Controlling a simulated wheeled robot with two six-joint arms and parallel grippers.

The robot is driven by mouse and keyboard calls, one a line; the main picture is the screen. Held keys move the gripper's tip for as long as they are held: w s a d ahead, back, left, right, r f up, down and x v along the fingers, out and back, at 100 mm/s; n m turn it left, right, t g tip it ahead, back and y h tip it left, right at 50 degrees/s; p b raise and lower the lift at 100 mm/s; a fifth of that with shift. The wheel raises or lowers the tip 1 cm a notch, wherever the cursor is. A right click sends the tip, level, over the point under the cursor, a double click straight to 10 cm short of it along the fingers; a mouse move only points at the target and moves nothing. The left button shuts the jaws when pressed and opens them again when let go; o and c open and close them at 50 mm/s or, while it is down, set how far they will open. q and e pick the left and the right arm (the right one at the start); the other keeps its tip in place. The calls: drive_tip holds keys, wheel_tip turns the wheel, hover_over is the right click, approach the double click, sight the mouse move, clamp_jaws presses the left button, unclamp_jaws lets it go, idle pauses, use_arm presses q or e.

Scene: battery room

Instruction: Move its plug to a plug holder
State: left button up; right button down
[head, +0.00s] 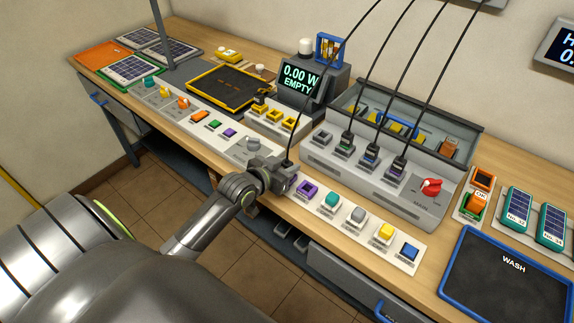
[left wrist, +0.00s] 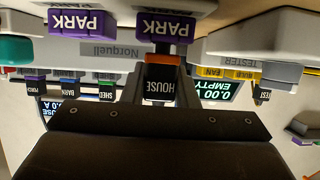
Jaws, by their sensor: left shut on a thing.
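My left gripper (head: 287,178) is shut on a dark plug labelled HOUSE (left wrist: 160,85), which has an orange band; a black cable (head: 292,145) rises from there in the head view. The plug is right at a purple PARK holder (left wrist: 165,27) in the left wrist view; I cannot tell whether it is seated. A second purple PARK holder (head: 307,189), also in the left wrist view (left wrist: 82,24), is empty beside it. The grey socket box (head: 370,180) has one bare socket (head: 322,135) and three cabled plugs. My right gripper is not in view.
A red dial (head: 431,187) is on the socket box. A tester display (head: 300,78) reads 0.00 W EMPTY. Coloured knobs (head: 357,214) stand on the front strip right of the holders. A blue-rimmed WASH mat (head: 500,290) lies at the right. Cables hang above the box.

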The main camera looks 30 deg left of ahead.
use_arm(q)
drive_tip(key=shift+f+b, duration=0.3)
drive_tip(key=shift+f, duration=0.15)
drive_tip(key=o, duration=0.7)
drive_tip(key=shift+s+r, duration=0.1)
drive_tip(key=shift+s+r+p, duration=0.3)
drive_tip(key=shift+s+p, duration=0.25)
drive_tip(key=shift+p, duration=0.15)
drive_tip(key=shift+p+v, duration=1.35)
drive_tip(key=shift+v, duration=0.65)
drive_tip(key=p+v, duration=0.2)
drive_tip(key=v, duration=0.3)
drive_tip(key=shift+s+a+p, duration=0.1)
drive_tip(key=shift+s+p, duration=0.2)
drive_tip(key=shift+p, duration=0.1)
